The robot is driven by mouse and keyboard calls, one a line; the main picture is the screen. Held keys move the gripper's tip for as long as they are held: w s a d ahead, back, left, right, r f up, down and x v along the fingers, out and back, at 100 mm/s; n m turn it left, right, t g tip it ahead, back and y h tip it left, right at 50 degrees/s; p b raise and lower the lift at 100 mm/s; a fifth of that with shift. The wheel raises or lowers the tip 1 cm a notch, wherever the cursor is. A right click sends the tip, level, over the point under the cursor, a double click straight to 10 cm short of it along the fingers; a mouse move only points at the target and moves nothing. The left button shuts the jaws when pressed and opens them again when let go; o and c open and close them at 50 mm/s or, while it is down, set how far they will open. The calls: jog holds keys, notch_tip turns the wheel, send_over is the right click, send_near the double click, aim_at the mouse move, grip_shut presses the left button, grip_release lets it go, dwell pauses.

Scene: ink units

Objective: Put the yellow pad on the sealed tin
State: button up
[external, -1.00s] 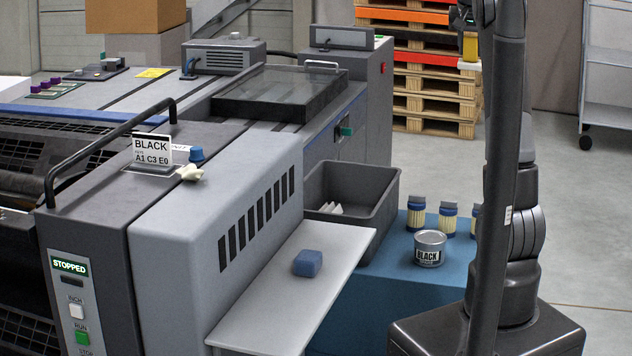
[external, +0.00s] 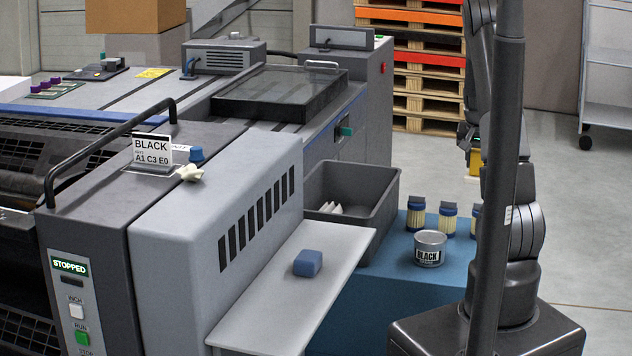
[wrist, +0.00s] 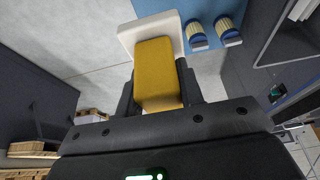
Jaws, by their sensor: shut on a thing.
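The yellow pad (wrist: 158,72) is between the fingers of my gripper (wrist: 157,92), which is shut on it. In the external view a small part of the pad (external: 475,166) shows below my gripper (external: 472,148), partly hidden by my arm. A round grey tin with a black label reading BLACK (external: 430,248) stands upright on the blue-topped table, its top looking closed. My gripper and the pad are apart from it, higher in the picture and to its right. The tin is not clearly visible in the wrist view.
Several blue-and-cream cartridges (external: 416,216) stand behind the tin. A pale flat piece (wrist: 140,32) lies beyond the pad in the wrist view. A grey bin (external: 384,212) and a shelf with a blue block (external: 308,263) are left of the tin. The blue table (external: 368,290) is bare in front.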

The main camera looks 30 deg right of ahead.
aim_at(476, 181)
notch_tip(476, 181, down, 6)
jog(key=shift+f, duration=0.15)
jog(key=shift+w+a+f, duration=1.2)
jog(key=shift+w+f, duration=0.35)
jog(key=shift+f, duration=0.4)
jog(key=shift+w+a+f, duration=1.2)
jog(key=shift+w+f, duration=0.35)
jog(key=shift+f, duration=0.4)
jog(key=shift+w+a+f, duration=1.2)
jog(key=shift+w+f, duration=0.35)
jog(key=shift+f, duration=0.4)
jog(key=shift+f, duration=0.2)
jog(key=o, duration=1)
